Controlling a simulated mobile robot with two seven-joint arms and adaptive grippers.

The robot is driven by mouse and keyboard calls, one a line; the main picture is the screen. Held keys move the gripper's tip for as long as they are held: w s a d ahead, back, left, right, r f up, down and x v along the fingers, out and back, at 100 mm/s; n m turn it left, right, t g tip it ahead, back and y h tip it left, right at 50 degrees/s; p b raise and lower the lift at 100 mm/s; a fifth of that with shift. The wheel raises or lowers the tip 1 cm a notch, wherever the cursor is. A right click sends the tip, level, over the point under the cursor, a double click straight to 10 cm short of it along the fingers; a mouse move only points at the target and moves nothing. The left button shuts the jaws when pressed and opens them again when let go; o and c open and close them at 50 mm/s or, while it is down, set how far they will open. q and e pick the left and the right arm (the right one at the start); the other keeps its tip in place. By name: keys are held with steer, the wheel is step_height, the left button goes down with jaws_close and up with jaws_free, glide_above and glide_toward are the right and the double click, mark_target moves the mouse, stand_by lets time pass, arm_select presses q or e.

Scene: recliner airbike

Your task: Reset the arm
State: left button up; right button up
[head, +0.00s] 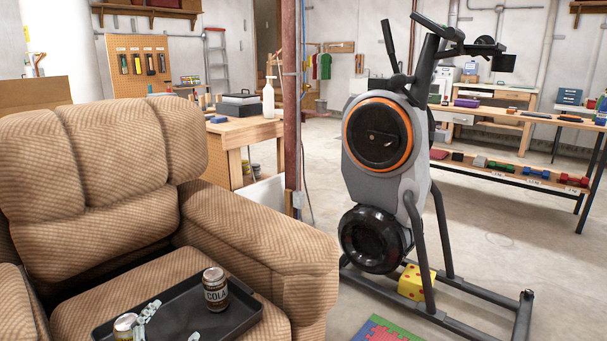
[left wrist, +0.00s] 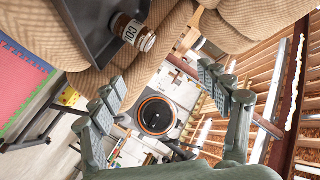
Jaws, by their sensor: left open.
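My left gripper (left wrist: 162,80) shows in the left wrist view, its two grey-green padded fingers spread apart with nothing between them. Past the fingers, the exercise bike's round orange-rimmed fan (left wrist: 156,116) shows at a distance. In the head view neither of my grippers shows. There the grey exercise bike (head: 360,185) stands upright on the floor, with dark handles at its top. The tan recliner (head: 75,215) fills the left, its padded armrest (head: 265,235) facing the bike. My right gripper is in neither view.
A yellow die (head: 413,284) lies by the bike's base. A reddish post (head: 291,90) stands between recliner and bike. A workbench (head: 490,112) is at right.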

arm_select(q)
steer(key=s+a+f+n+g+p, duration=0.1)
steer(key=s+f+n+g, duration=0.5)
steer(key=s+f+g, duration=0.6)
steer(key=shift+s+a+f+n, duration=0.3)
steer(key=shift+s+f+n, duration=0.1)
steer(key=shift+s+f, duration=5.2)
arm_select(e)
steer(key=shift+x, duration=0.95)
arm_select(q)
steer(key=shift+s+r, duration=0.5)
steer(key=shift+r, duration=0.05)
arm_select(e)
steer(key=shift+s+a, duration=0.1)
